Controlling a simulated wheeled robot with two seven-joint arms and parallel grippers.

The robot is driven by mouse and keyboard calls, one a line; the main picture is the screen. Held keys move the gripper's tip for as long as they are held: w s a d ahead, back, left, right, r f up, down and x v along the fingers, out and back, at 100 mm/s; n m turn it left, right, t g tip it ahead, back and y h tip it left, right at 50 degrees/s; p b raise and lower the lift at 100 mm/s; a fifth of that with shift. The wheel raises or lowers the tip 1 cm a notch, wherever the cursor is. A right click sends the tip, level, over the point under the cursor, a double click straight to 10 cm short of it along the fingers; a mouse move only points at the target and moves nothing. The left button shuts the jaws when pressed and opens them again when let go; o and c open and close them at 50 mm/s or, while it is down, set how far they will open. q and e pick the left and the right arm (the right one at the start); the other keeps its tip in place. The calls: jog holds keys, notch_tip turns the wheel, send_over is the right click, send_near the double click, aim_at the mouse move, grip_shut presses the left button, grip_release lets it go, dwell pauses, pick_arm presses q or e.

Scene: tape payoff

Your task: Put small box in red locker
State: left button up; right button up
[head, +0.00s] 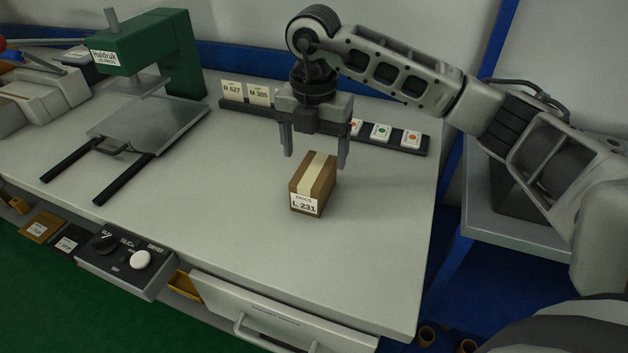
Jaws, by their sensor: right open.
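The small box (314,184) is brown cardboard with a pale tape strip on top and a white label reading L 231. It stands on the grey workbench, right of the middle. My right gripper (315,160) points down above and behind the box. Its two fingers are apart, with nothing between them that I can see; it looks clear of the box. No red locker is in view. My left gripper is not in view.
A green press (150,50) with a metal plate stands at the back left. A dark rail (400,145) with cards runs along the back. A control box (125,262) and a drawer (275,315) are at the front edge. The bench around the box is clear.

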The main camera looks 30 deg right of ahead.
aim_at(314, 169)
jog(key=shift+f+p, duration=0.5)
jog(key=shift+f, duration=2.75)
jog(key=c, duration=1.2)
jog(key=shift+r, duration=0.1)
